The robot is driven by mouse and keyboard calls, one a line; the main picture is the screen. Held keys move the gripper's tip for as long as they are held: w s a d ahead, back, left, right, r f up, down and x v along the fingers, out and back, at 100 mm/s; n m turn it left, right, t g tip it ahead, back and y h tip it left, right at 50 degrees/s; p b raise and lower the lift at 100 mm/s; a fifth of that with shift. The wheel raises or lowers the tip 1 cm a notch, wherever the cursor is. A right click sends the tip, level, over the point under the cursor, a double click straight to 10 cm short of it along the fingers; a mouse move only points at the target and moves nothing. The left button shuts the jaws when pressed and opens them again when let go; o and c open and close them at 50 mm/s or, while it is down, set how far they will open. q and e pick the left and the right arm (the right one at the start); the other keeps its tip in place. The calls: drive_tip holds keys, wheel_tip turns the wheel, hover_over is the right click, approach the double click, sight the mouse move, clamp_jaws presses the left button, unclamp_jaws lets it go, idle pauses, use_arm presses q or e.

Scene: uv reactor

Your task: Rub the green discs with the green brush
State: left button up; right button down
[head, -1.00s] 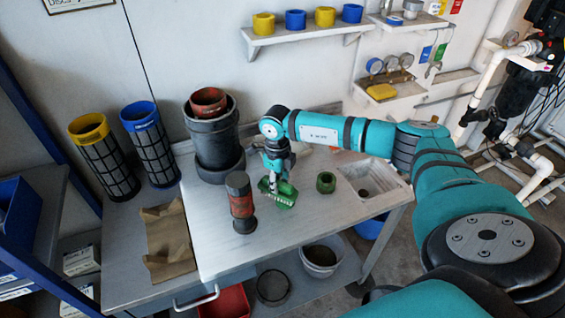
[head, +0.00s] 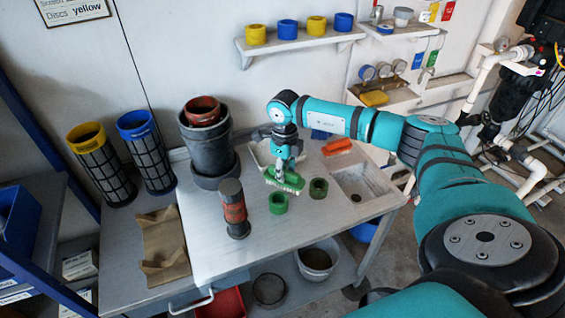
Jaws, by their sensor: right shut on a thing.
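Two green discs stand on the light worktop: a brighter left disc (head: 278,203) and a darker right disc (head: 318,188). My right gripper (head: 284,167) is shut on the green brush (head: 290,183) and holds it just behind the left disc. The brush looks apart from both discs; whether it touches the worktop I cannot tell. My left gripper is not in view.
A dark red-and-black cylinder (head: 234,208) stands left of the discs. A grey pot (head: 208,150) is behind it. A sink (head: 364,190) lies to the right, with an orange block (head: 337,147) behind. The worktop (head: 290,235) in front is clear.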

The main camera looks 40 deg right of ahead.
drive_tip(key=shift+r+p, duration=0.4)
drive_tip(key=shift+r, duration=0.8)
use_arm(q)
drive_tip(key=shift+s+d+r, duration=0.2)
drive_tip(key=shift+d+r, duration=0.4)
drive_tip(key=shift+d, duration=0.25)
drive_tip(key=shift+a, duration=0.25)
